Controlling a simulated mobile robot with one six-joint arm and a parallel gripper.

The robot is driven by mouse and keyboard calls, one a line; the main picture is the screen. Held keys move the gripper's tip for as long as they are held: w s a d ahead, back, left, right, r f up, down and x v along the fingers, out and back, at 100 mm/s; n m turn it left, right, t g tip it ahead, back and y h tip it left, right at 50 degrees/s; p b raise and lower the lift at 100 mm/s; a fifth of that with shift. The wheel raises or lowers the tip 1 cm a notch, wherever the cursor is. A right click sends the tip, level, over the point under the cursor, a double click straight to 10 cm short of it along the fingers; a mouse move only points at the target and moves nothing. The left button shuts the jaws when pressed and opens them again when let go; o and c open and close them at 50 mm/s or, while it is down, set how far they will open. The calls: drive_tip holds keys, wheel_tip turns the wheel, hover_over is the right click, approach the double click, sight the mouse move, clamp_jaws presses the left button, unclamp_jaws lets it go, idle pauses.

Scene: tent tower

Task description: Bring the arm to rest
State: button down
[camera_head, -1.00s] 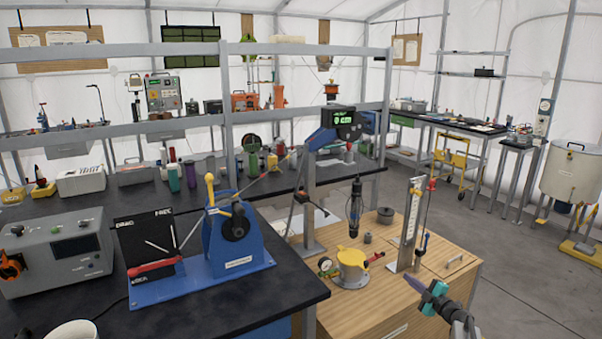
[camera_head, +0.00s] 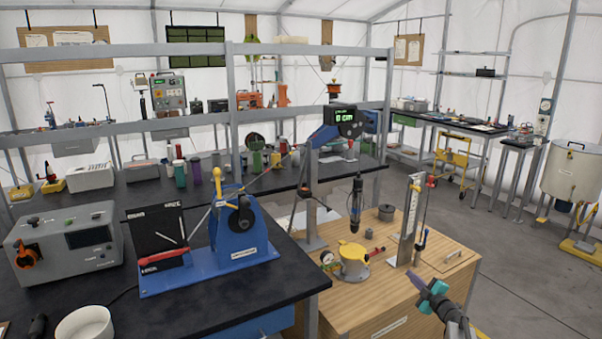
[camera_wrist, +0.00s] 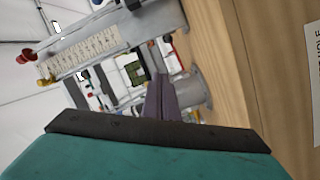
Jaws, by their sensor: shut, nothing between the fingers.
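My gripper (camera_head: 421,284) is at the lower right of the head view, at the near right side of the wooden cabinet (camera_head: 440,272). Its purple fingers are shut with nothing between them, and its teal body shows behind them. In the wrist view the closed fingers (camera_wrist: 161,98) point towards an upright metal scale post (camera_wrist: 100,45), which looks tilted there. The fingers look apart from the post, though the exact gap cannot be told. In the head view the scale post (camera_head: 406,222) stands upright on the cabinet top, left of and beyond my gripper.
A black bench (camera_head: 230,290) with a blue machine (camera_head: 237,235) and a grey instrument (camera_head: 62,245) is at left.

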drive_tip(key=s+a+f+m+g+h, duration=0.45)
drive_tip(key=s+m, duration=0.25)
drive_tip(key=s, duration=0.3)
drive_tip(key=s+a+f+m+g+h, duration=0.45)
drive_tip(key=s+a+m, duration=0.2)
drive_tip(key=s, duration=0.25)
drive_tip(key=s+a+f+m+g+y, duration=0.15)
drive_tip(key=s+a+g, duration=0.25)
drive_tip(key=s+a, duration=0.55)
drive_tip(key=s+a+f+g+y, duration=0.2)
drive_tip(key=s+a+g+y, duration=0.15)
drive_tip(key=s+a, duration=0.6)
drive_tip(key=s+d+f+g, duration=0.1)
drive_tip(key=s+f+g, duration=0.1)
drive_tip(key=s+f, duration=0.4)
drive_tip(key=s+d+f+g, duration=0.1)
drive_tip(key=s+f, duration=0.5)
drive_tip(key=s, duration=0.6)
drive_tip(key=s+d+f+g, duration=0.1)
drive_tip(key=s+f+g, duration=0.1)
drive_tip(key=s+f, duration=0.4)
drive_tip(key=s, duration=0.3)
drive_tip(key=shift+s+f+g+h, duration=0.3)
drive_tip(key=shift+s+f+g, duration=0.05)
drive_tip(key=shift+d, duration=0.1)
drive_tip(key=c, duration=2.5)
unclamp_jaws()
